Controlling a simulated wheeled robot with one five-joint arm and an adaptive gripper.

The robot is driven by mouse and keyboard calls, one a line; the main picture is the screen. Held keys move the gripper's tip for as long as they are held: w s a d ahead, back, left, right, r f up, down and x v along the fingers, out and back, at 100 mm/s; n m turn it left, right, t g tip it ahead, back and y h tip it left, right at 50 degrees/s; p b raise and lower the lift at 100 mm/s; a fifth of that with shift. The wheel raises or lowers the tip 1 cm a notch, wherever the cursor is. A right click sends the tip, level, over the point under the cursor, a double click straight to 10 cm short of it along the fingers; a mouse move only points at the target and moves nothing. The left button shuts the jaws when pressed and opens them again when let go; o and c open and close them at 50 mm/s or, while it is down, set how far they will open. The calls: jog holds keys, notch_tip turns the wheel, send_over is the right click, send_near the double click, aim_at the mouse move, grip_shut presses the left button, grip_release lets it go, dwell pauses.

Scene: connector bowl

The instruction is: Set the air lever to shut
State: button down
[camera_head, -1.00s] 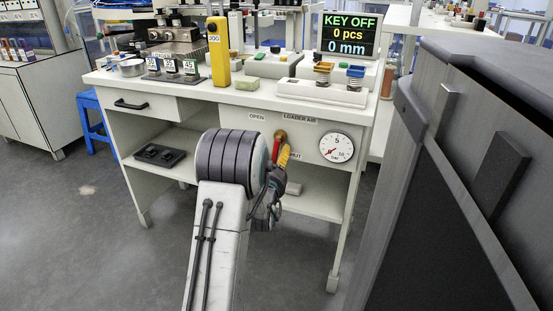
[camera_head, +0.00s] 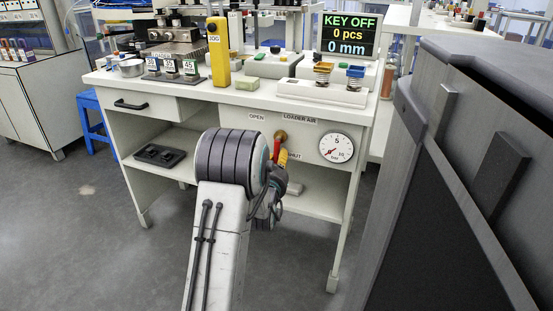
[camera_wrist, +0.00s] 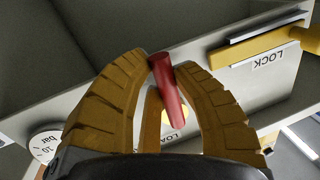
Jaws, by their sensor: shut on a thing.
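The red air lever (camera_head: 277,149) hangs down from its brass pivot (camera_head: 281,134) on the front panel under the bench top. My gripper (camera_head: 283,157) is at the lever's lower part, mostly hidden behind my arm. In the wrist view, the yellow fingers of my gripper (camera_wrist: 166,75) are closed around the red lever (camera_wrist: 169,92), which sits between them. The pressure gauge (camera_head: 336,147) is right of the lever, its red needle pointing to the lower left.
The bench top (camera_head: 240,97) overhangs the panel. A shelf (camera_head: 315,205) is below, with a dark tray (camera_head: 159,155) on its left side. A large grey cabinet (camera_head: 470,180) stands close on the right. In the wrist view, a yellow bar (camera_wrist: 265,48) sits by a LOCK label.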

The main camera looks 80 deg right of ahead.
jog(key=shift+s+a+n, duration=0.1)
jog(key=shift+s+n, duration=0.05)
jog(key=shift+n, duration=0.25)
jog(key=c, duration=1)
grip_release()
jog(key=shift+o, duration=0.2)
jog(key=a, duration=0.7)
jog(key=shift+w+a, duration=0.2)
jog(key=shift+a, duration=0.05)
jog(key=shift+r, duration=0.1)
